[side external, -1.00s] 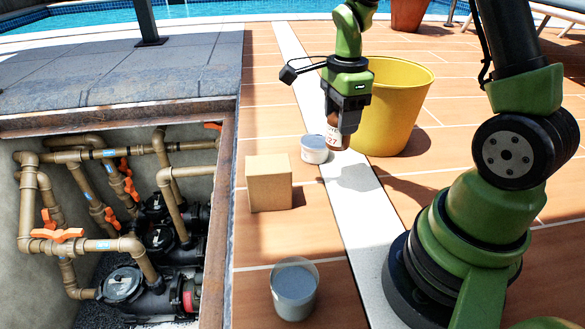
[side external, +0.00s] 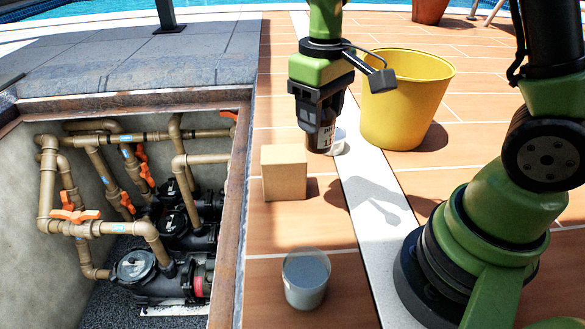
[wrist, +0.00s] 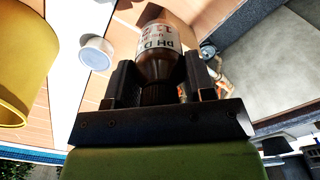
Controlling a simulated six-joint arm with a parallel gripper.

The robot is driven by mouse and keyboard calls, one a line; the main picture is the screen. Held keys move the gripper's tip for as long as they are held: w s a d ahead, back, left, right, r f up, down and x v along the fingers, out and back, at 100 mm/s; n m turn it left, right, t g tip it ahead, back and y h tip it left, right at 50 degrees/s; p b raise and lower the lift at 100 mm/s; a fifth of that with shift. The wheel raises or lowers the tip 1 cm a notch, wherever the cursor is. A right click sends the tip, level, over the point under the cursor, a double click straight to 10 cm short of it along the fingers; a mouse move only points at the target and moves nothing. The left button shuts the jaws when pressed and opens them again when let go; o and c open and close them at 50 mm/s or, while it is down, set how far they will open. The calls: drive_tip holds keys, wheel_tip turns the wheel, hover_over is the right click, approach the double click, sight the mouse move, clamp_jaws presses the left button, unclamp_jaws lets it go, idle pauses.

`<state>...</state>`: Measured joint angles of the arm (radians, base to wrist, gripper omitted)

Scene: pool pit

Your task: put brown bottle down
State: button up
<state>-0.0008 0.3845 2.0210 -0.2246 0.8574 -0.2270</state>
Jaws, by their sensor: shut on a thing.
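The brown bottle (side external: 319,137) has a pale printed label and hangs upright below my gripper (side external: 319,112) in the side view. My gripper is shut on its top end. In the wrist view the bottle (wrist: 160,45) sits between the two dark fingers of my gripper (wrist: 160,82), its label facing the camera. In the side view the bottle is in front of a small white tub (side external: 340,143) and partly covers it. I cannot tell whether the bottle's base touches the tiles.
A cardboard box (side external: 284,173) stands left of the bottle, and a yellow bucket (side external: 405,105) to its right. A grey-filled cup (side external: 306,280) stands nearer the camera. The open pit with pipes (side external: 120,215) lies left, behind a rusty edge. Tiles between box and cup are clear.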

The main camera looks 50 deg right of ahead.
drive_tip(key=s+d+f+m, duration=0.1)
drive_tip(key=d+f+m, duration=0.1)
drive_tip(key=d+m, duration=0.45)
drive_tip(key=s+d+f+m, duration=0.15)
drive_tip(key=d+m, duration=0.25)
drive_tip(key=d, duration=0.5)
drive_tip(key=f, duration=1)
drive_tip(key=shift+w+d, duration=0.1)
drive_tip(key=shift+w, duration=0.3)
drive_tip(key=shift+f, duration=0.2)
drive_tip(key=o, duration=1)
drive_tip(key=shift+c, duration=0.2)
